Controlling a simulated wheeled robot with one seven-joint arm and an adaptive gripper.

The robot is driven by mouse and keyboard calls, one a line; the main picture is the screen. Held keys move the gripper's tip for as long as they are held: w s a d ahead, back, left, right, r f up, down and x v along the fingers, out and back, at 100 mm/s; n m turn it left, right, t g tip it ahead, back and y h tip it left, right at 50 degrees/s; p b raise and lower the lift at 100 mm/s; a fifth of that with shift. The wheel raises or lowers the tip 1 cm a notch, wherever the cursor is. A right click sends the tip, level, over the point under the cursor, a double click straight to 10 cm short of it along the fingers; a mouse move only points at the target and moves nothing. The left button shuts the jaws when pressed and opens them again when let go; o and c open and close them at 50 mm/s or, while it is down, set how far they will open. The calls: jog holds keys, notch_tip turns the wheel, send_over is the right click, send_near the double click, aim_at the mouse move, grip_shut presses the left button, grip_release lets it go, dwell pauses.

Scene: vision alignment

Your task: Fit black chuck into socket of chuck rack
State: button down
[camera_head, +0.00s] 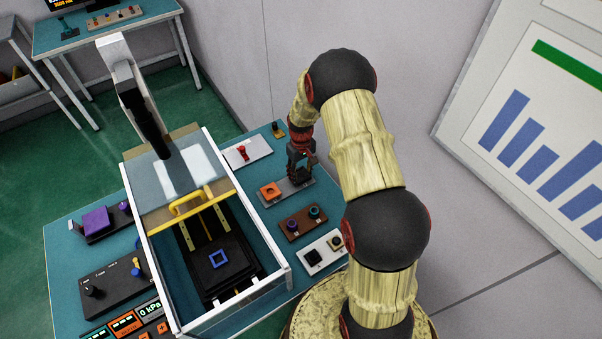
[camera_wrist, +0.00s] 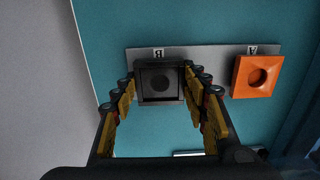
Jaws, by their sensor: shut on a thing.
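The grey chuck rack (camera_head: 291,193) lies on the teal table in the head view, below my gripper (camera_head: 299,172). In the wrist view the rack (camera_wrist: 214,62) has spots labelled B and A.
A large white-framed case (camera_head: 285,276) with a yellow handle stands left of the rack. A white plate with a red part (camera_head: 243,153) lies behind. A brown block (camera_head: 303,223) with two knobs and a white plate (camera_head: 323,252) lie in front.

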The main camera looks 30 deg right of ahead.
aim_at(301, 174)
jog(key=shift+f, duration=0.1)
jog(key=c, duration=1)
grip_release()
jog(key=shift+o, duration=0.5)
notch_tip(301, 174, up, 12)
jog(key=shift+w, duration=0.15)
